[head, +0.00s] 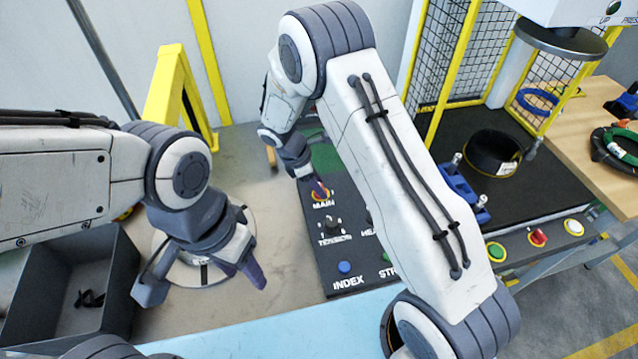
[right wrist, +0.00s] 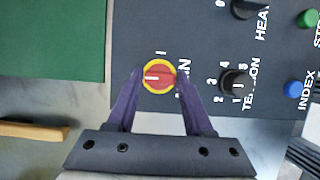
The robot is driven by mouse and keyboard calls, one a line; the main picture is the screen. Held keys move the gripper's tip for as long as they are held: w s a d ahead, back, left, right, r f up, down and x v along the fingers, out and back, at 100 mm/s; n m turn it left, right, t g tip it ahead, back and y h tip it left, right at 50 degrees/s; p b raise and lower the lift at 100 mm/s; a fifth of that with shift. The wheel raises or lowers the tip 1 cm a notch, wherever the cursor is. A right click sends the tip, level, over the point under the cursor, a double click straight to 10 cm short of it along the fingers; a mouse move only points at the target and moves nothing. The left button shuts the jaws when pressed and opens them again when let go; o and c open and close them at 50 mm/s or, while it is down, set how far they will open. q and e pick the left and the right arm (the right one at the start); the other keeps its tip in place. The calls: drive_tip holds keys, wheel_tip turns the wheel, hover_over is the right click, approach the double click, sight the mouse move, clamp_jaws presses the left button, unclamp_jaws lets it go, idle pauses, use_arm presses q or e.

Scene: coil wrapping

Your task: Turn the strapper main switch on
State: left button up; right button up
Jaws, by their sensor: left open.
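The main switch is a red knob (right wrist: 158,77) in a yellow ring on the dark strapper panel (right wrist: 210,20). Its white pointer line points left in the right wrist view, while the "I" mark is above it. In the head view the switch (head: 321,194) sits above the label MAIN, partly covered by my right gripper (head: 318,184). In the right wrist view my right gripper (right wrist: 160,75) is open, one purple finger on each side of the switch; I cannot tell whether they touch it. My left gripper (head: 207,287) is open and empty, left of the panel.
A tension knob (head: 331,227), a blue INDEX button (head: 344,267) and other controls share the panel. A grey bin (head: 112,262) stands at left. My right arm hides part of the panel. A dark coil (head: 492,154) lies on the machine.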

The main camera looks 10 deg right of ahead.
clamp_jaws()
drive_tip(key=shift+m, duration=0.4)
drive_tip(key=m+g, duration=0.1)
drive_tip(key=m, duration=0.1)
drive_tip(key=shift+w+m, duration=0.1)
drive_tip(key=shift+m, duration=0.3)
drive_tip(key=m+g, duration=0.1)
drive_tip(key=m, duration=0.1)
drive_tip(key=m+y, duration=0.1)
drive_tip(key=m, duration=0.1)
drive_tip(key=shift+w+m+g, duration=0.15)
drive_tip(key=shift+m+g, duration=0.15)
drive_tip(key=shift+g, duration=0.1)
drive_tip(key=m+y, duration=0.1)
drive_tip(key=m, duration=0.1)
drive_tip(key=m+g, duration=0.1)
drive_tip(key=m, duration=0.2)
drive_tip(key=shift+w+d+y, duration=0.1)
drive_tip(key=shift+d+y, duration=0.1)
drive_tip(key=shift+y, duration=0.2)
drive_tip(key=shift+d+m+g+y+b, duration=0.15)
drive_tip(key=shift+m+y, duration=0.25)
drive_tip(key=shift+m, duration=0.8)
drive_tip(key=shift+a+m+g+y+b, duration=0.15)
drive_tip(key=shift+m+y, duration=0.25)
drive_tip(key=shift+m, duration=0.8)
drive_tip(key=shift+d, duration=0.1)
